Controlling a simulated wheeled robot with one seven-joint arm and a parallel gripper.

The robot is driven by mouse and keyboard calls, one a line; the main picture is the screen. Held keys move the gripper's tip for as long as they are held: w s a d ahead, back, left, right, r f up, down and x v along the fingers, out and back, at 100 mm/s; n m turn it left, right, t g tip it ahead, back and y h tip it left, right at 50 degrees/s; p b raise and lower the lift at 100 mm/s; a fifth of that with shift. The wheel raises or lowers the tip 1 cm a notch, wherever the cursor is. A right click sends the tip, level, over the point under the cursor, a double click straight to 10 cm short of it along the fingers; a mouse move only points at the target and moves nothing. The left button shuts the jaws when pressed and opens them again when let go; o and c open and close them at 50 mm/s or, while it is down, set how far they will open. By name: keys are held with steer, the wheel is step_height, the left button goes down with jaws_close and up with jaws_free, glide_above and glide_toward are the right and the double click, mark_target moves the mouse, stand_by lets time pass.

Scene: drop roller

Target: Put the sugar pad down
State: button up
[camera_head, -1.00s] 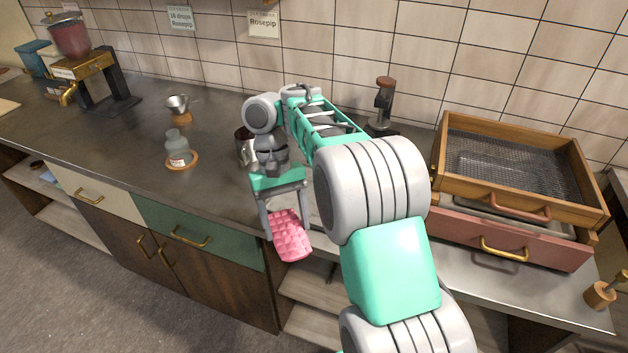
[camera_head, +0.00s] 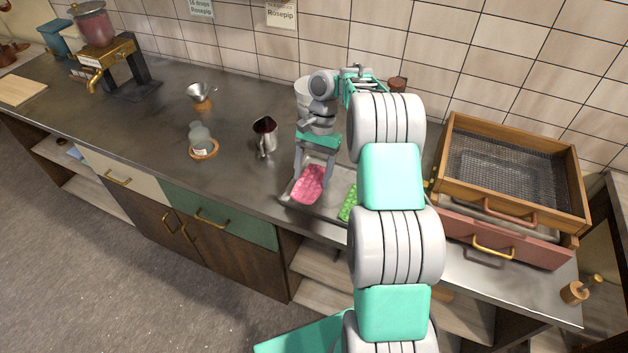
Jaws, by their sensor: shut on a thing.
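The pink, bumpy sugar pad (camera_head: 309,186) is between the fingers of my gripper (camera_head: 309,178) at the front middle of the counter. My gripper is shut on it, fingers pointing down. The pad appears over the left part of a shallow metal tray (camera_head: 288,194); I cannot tell whether it touches the tray. A green bumpy pad (camera_head: 348,204) lies on the tray to the right, partly hidden by my arm.
A metal pitcher (camera_head: 265,135) stands left of my gripper. A glass bottle (camera_head: 200,137) and a funnel (camera_head: 202,93) are farther left. A wooden sieve box (camera_head: 463,185) sits on the right. Counter between bottle and tray front is clear.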

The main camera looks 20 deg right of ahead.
mark_target(314, 180)
steer(key=f, duration=0.1)
steer(key=w+d+f+b, duration=0.1)
steer(key=f, duration=0.1)
steer(key=w+f, duration=0.1)
steer(key=f, duration=0.1)
steer(key=shift+d+f, duration=0.15)
steer(key=shift+d, duration=0.05)
steer(key=shift+f, duration=0.25)
steer(key=shift+f+b, duration=0.15)
steer(key=shift+b, duration=0.15)
steer(key=o, duration=1.6)
